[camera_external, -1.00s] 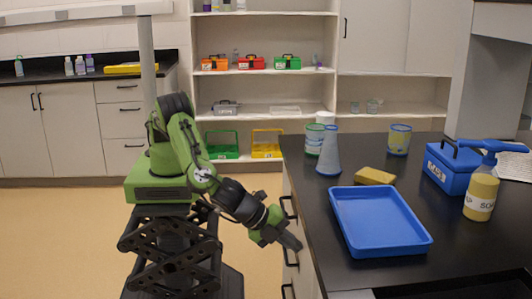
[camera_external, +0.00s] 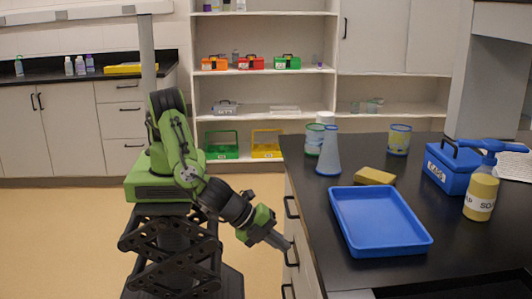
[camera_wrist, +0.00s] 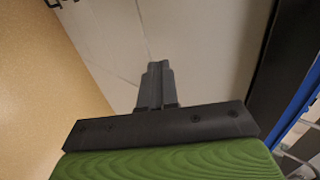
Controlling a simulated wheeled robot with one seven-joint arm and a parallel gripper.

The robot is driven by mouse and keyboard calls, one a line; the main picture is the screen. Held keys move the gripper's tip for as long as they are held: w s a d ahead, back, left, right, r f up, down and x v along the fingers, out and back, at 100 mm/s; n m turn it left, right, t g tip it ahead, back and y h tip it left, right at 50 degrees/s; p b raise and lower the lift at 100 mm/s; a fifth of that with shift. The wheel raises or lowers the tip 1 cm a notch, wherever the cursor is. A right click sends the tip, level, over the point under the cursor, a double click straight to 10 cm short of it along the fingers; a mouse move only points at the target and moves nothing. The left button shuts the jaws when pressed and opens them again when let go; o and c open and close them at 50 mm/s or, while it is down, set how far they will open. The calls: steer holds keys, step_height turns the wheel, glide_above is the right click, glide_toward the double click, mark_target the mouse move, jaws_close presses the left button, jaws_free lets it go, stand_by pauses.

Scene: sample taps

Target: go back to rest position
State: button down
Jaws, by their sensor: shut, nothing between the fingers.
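My gripper (camera_external: 284,243) is shut and empty. In the external view it hangs at the end of my green and black arm, just left of the black-topped bench and below the level of its top, close to the drawer handles. In the wrist view my gripper (camera_wrist: 155,72) shows its two dark fingers together, with the pale cabinet front (camera_wrist: 190,35) beyond them. Whether the fingertips touch the cabinet front cannot be told.
The bench top (camera_external: 300,170) holds a blue tray (camera_external: 345,222), a yellow sponge (camera_external: 374,176), a blue box (camera_external: 440,170), a soap bottle (camera_external: 481,195) and several containers. The drawer handles (camera_external: 291,208) stick out near my gripper. Open floor (camera_external: 60,240) lies to the left.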

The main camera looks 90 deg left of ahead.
steer(key=p+v, duration=0.1)
steer(key=v, duration=0.8)
steer(key=shift+s+r+p, duration=0.2)
steer(key=shift+r+p, duration=0.1)
steer(key=w+a+r+n+g+p, duration=0.1)
steer(key=w+a+r+n, duration=0.15)
steer(key=a+r, duration=0.5)
steer(key=w+a+r+n+g+p, duration=0.15)
steer(key=a+r+n, duration=0.3)
steer(key=a, duration=0.55)
steer(key=w+a+r+n+g+p, duration=0.1)
steer(key=w+a+r+n+g, duration=0.15)
steer(key=a+r, duration=0.55)
steer(key=s+a+r+n+p, duration=0.1)
steer(key=s+a+r+n, duration=0.1)
steer(key=s+a, duration=0.3)
steer(key=s+a+r+n, duration=0.1)
steer(key=s+a+n, duration=0.2)
steer(key=s+a, duration=0.3)
steer(key=s+a+r+n+t+p, duration=0.1)
steer(key=s+a+r+n, duration=0.1)
steer(key=s+a, duration=0.3)
steer(key=shift+s+a+r+n+p, duration=0.35)
steer(key=shift+a+n, duration=0.2)
steer(key=shift+n, duration=0.2)
